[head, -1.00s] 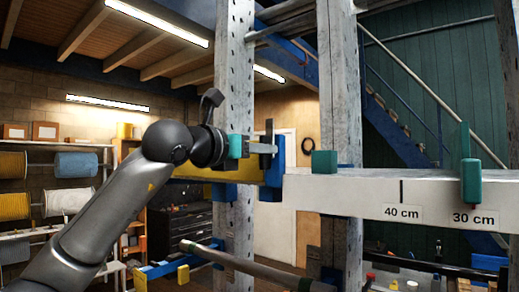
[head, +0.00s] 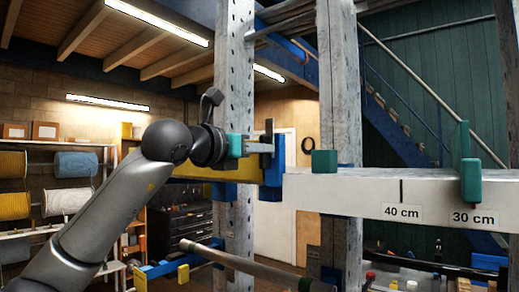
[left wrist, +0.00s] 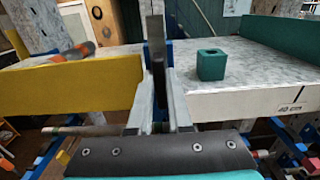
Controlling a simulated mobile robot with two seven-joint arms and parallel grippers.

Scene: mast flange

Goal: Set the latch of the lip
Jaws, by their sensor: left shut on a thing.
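A dark upright latch lever (head: 269,136) stands at the joint between the yellow lip (head: 205,168) and the white beam (head: 350,192). A blue bracket (head: 279,160) sits just right of it. My left gripper (head: 264,148) reaches in from the left and is shut on the lever. In the left wrist view the lever (left wrist: 157,55) rises upright between the two fingers (left wrist: 158,115), and the yellow lip (left wrist: 85,88) is on the left. The lever's lower end is hidden by the fingers. My right gripper is not in view.
A teal block (head: 325,162) sits on the beam right of the bracket. A teal clamp (head: 471,182) hangs over the beam by the 30 cm mark. Two grey perforated uprights (head: 339,80) rise behind the beam. A grey bar (head: 245,266) runs below.

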